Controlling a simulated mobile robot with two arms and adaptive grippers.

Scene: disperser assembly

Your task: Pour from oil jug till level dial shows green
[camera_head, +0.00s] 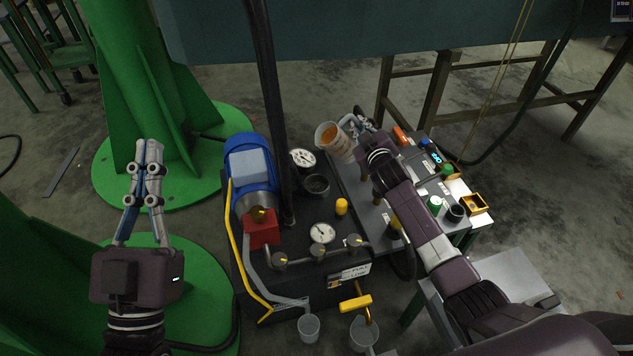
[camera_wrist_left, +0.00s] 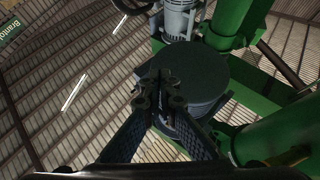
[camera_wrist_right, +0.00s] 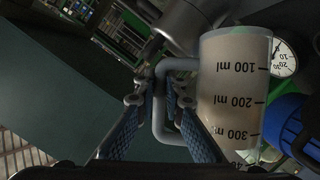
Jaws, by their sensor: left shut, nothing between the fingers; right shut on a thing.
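The oil jug (camera_head: 344,147) is a translucent measuring cup with orange oil inside, tilted with its mouth to the left, above the right rear of the dark tank. My right gripper (camera_head: 360,122) is shut on its handle; the right wrist view shows the handle (camera_wrist_right: 164,115) between the fingers and the marked jug wall (camera_wrist_right: 235,95). A round dark opening (camera_head: 317,185) lies below and left of the jug. White dials stand behind it (camera_head: 303,158) and in front (camera_head: 322,233); I see no green on them and cannot tell the level dial. My left gripper (camera_head: 150,148) is shut and empty at the left.
A blue motor (camera_head: 249,165) and red block (camera_head: 262,230) stand left on the tank. A black vertical post (camera_head: 266,90) rises between motor and dials. A side table (camera_head: 412,160) holds small parts at right. Clear cups (camera_head: 309,328) stand at the front.

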